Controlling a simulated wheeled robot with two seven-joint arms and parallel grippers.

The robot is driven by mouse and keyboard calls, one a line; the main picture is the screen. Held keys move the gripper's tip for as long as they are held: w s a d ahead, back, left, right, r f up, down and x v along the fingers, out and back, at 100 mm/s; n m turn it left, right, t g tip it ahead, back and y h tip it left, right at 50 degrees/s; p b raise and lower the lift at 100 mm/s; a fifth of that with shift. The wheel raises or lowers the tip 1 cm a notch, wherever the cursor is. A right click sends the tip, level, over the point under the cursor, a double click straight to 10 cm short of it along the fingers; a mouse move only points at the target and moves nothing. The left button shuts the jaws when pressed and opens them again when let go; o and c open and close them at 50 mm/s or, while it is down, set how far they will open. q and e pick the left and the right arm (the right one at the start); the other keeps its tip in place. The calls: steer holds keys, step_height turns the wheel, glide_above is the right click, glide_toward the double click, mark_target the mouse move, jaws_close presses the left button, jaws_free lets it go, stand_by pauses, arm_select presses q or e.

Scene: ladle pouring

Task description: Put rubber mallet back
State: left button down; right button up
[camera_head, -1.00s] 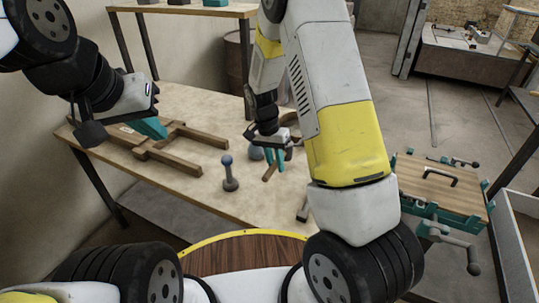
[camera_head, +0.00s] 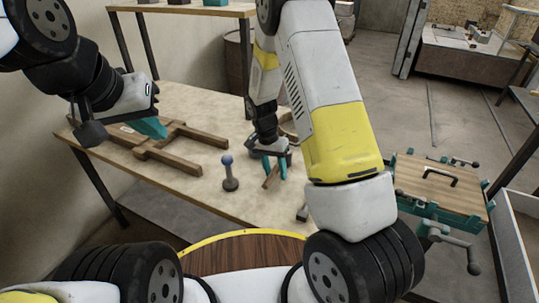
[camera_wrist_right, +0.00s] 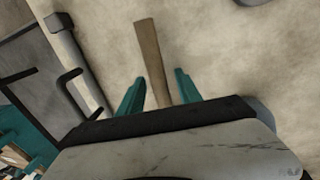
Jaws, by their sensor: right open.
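The mallet's wooden handle (camera_head: 271,178) lies on the workbench below my right gripper (camera_head: 275,174). In the right wrist view the handle (camera_wrist_right: 152,62) runs between the two teal fingers of the right gripper (camera_wrist_right: 159,78), with a gap on both sides. That gripper is open, and I cannot tell its exact height above the handle. The mallet's head is mostly hidden by the gripper. My left gripper (camera_head: 152,128) hangs over the left of the bench; its teal fingers overlap in view, so its opening is unclear.
A wooden frame (camera_head: 160,153) lies on the left of the workbench (camera_head: 198,187). A dark stand with a blue ball (camera_head: 229,175) stands near the front edge. A grey metal piece (camera_wrist_right: 78,65) lies beside the handle. A clamping table (camera_head: 445,190) stands at right.

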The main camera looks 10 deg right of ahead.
step_height(320, 180, up, 12)
steer(key=w+a, duration=0.1)
steer(key=a, duration=0.1)
steer(key=s+d+r+n+t+y, duration=0.1)
steer(key=s+r, duration=0.3)
steer(key=r, duration=0.3)
steer(key=s+d+r+n+t+y, duration=0.2)
steer(key=s+r, duration=0.2)
steer(key=r, duration=0.3)
steer(key=s+d+r+n+t+y, duration=0.1)
steer(key=s+r+n+t, duration=0.3)
steer(key=s, duration=1)
step_height(320, 180, up, 3)
steer(key=shift+d+r, duration=0.1)
steer(key=shift+d, duration=0.2)
steer(key=shift+c, duration=0.5)
